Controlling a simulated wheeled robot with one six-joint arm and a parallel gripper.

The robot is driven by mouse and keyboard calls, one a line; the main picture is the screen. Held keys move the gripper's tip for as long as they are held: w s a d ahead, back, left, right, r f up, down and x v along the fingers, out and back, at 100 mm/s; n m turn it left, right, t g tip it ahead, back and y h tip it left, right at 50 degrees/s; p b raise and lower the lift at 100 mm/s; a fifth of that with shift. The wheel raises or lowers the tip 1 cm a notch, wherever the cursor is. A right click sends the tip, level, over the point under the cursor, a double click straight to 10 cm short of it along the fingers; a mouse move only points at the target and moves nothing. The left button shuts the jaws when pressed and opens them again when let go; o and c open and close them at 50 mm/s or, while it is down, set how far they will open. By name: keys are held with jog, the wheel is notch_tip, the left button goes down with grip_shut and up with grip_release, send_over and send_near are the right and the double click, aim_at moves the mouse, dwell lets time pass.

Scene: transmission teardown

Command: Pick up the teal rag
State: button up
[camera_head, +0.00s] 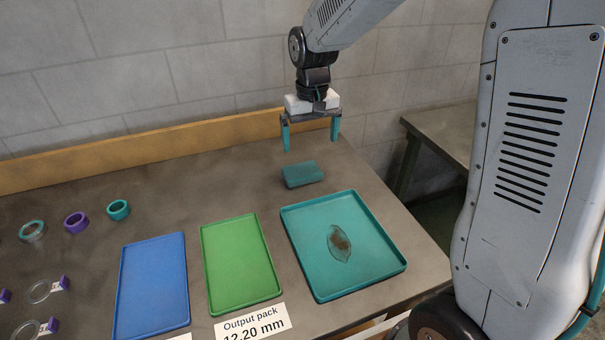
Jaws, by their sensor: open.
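The teal rag (302,174) is a small folded block lying on the dark bench top, behind the teal tray (388,285). My gripper (311,143) has two teal fingers spread wide, pointing down. It appears above and behind the rag in the view, with nothing between the fingers. The fingertips look clear of the rag; the exact height gap is hard to judge.
The teal tray holds a stained, leaf-shaped item (339,243). A green tray (240,262) and a blue tray (152,286) lie to its left. Several rings, including a purple one (76,222), sit farther left. A wooden ledge (150,148) runs along the wall.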

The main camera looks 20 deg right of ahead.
aim_at(302, 170)
jog(key=w+f, duration=0.3)
jog(key=f, duration=0.1)
jog(key=shift+w+a, duration=0.25)
jog(key=shift+w, duration=0.05)
notch_tip(302, 170, down, 8)
jog(key=shift+a+r, duration=0.1)
jog(key=shift+a, duration=0.05)
jog(key=c, duration=0.7)
